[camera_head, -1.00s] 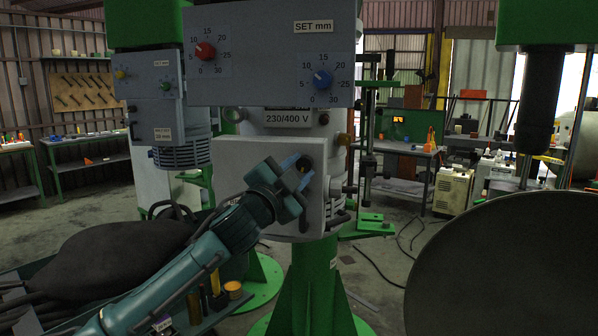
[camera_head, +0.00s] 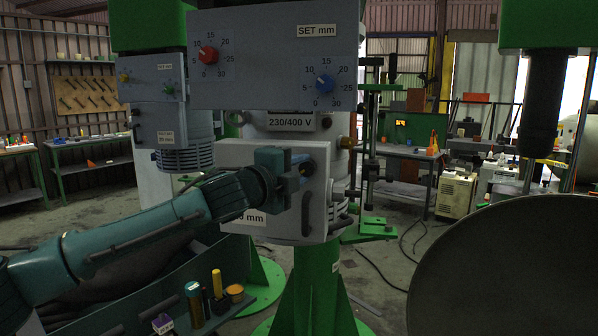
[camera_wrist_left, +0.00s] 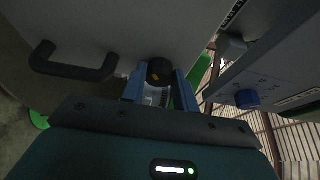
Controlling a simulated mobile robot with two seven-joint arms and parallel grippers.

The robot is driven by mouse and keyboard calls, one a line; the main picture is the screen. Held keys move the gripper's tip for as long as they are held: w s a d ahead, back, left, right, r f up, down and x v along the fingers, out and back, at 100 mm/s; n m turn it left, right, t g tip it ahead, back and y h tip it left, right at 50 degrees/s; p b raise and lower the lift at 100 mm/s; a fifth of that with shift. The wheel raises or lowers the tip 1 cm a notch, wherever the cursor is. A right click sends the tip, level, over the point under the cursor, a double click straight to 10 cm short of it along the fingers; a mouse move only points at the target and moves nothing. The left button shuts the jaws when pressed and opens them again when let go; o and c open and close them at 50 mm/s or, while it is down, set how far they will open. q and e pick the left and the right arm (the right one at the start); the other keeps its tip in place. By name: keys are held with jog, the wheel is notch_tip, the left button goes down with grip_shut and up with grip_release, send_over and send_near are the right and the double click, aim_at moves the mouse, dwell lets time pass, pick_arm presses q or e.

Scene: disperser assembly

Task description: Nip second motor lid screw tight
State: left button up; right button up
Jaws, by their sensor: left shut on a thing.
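The grey motor lid (camera_head: 318,190) is upright on the green-columned machine, with a dark handle (camera_head: 307,215) on its face. My left gripper (camera_head: 302,167) comes from the left, at the lid's upper right. Its blue fingers are shut on a dark round-headed motor lid screw (camera_wrist_left: 160,70), seen between them in the left wrist view, against the lid's face. The screw's shank is hidden, so I cannot tell how deep it sits. The lid (camera_wrist_left: 110,25) and handle (camera_wrist_left: 75,65) also show there. My right gripper is not in view.
A control box (camera_head: 272,60) with a red knob (camera_head: 208,55) and a blue knob (camera_head: 325,83) overhangs the lid. A tray (camera_head: 225,312) with small containers stands below my left arm. A large dark round surface (camera_head: 510,265) fills the lower right.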

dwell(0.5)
pick_arm(q)
jog(key=o, duration=1)
jog(key=shift+c, duration=0.2)
jog(key=shift+s, duration=0.1)
jog(key=b+v, duration=0.3)
jog(key=v, duration=1)
